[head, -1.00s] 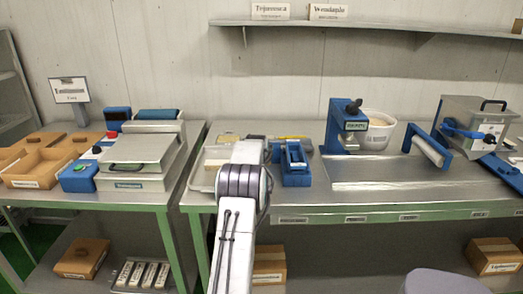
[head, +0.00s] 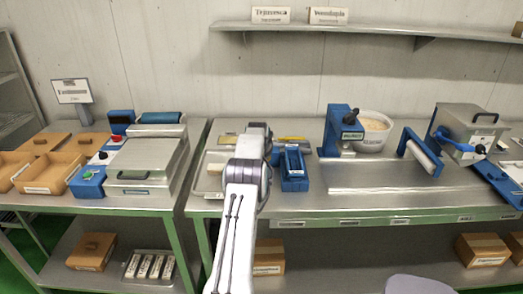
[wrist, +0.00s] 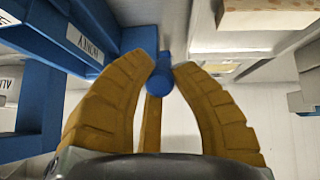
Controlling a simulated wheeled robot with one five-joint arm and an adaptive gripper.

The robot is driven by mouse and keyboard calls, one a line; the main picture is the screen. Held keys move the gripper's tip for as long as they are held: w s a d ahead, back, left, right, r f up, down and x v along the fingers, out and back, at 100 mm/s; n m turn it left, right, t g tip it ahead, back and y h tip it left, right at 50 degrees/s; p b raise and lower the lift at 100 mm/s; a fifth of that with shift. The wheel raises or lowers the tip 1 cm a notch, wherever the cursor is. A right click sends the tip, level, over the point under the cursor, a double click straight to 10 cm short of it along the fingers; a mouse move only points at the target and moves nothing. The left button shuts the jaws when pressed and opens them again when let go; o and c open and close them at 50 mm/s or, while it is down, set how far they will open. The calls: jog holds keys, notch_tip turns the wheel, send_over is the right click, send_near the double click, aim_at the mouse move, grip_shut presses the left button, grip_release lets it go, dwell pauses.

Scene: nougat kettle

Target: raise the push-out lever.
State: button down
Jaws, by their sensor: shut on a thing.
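In the wrist view my gripper (wrist: 165,70) has its two ribbed yellow-brown fingers closed around the rounded blue end of the push-out lever (wrist: 161,82). A blue stem runs up from that end toward the blue frame (wrist: 35,70), which carries a white label. In the head view the blue device (head: 292,168) stands on the right table, just right of my arm. My arm hides the gripper and the lever there, so the lever's height cannot be told.
A pale tray (head: 207,184) lies left of my arm, partly hidden. A blue press (head: 341,130), a white tub (head: 373,131) and a roller (head: 422,157) stand further right. A lidded machine (head: 145,165) is on the left table. The steel tabletop at front right is clear.

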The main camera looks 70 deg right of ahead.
dwell(0.3)
jog(key=c, duration=1.1)
grip_release()
jog(key=shift+o, duration=0.2)
jog(key=shift+r, duration=0.1)
jog(key=v, duration=1.1)
jog(key=shift+a+r, duration=0.25)
jog(key=shift+a, duration=0.05)
jog(key=shift+o, duration=0.4)
jog(key=shift+s, duration=0.1)
